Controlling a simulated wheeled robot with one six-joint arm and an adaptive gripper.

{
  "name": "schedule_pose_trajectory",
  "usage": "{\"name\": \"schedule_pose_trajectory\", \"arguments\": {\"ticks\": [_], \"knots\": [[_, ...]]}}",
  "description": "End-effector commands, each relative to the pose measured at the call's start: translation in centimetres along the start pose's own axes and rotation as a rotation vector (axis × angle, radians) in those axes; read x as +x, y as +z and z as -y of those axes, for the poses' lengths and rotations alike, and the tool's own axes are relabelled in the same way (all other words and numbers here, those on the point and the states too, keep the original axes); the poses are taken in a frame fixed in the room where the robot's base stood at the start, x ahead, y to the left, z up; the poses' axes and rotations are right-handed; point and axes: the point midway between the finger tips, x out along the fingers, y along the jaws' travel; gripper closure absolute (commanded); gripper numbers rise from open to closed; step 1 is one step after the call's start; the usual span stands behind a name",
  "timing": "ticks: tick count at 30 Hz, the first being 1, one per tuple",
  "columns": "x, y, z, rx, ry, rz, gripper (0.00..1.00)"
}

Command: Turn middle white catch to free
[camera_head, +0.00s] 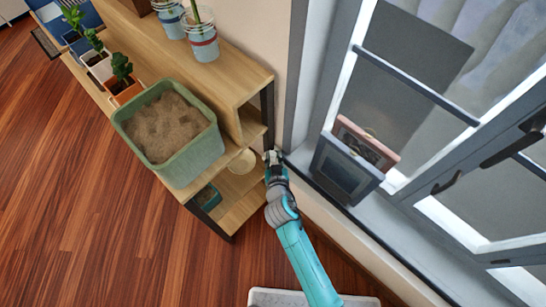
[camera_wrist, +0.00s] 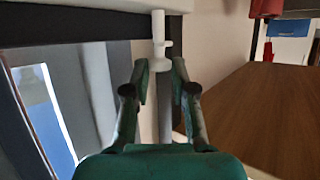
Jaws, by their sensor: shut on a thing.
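A white catch (camera_wrist: 159,35) shows at the top middle of the wrist view, with a narrow upright stem, a small side nub and a wider lower end. My gripper (camera_wrist: 160,72) has its two fingers on either side of that lower end and is shut on it. Only this one catch is in sight, so I cannot tell its place among others. In the head view my gripper (camera_head: 273,158) is in the narrow gap between the wooden shelf and the grey window frame. The catch is hidden there.
The wooden shelf (camera_head: 238,70) stands close to the left of my gripper, with a green sand-filled bin (camera_head: 188,172) on it. Picture frames (camera_head: 343,170) stand on the window sill to the right. A light tray (camera_head: 262,297) lies below. The wooden floor at left is clear.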

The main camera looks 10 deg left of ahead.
Motion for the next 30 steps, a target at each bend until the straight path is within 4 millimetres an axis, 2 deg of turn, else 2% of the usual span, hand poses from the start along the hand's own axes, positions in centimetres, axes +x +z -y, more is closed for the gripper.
{"name": "schedule_pose_trajectory", "arguments": {"ticks": [26, 27, 29, 30], "knots": [[0.02, 0.05, -0.07, -0.029, -0.072, 0.001, 1.00], [0.02, 0.05, -0.07, -0.029, -0.072, 0.001, 0.68], [0.02, 0.04, -0.07, -0.029, -0.072, 0.001, 0.53], [0.02, 0.04, -0.08, -0.029, -0.072, 0.001, 0.52]]}}
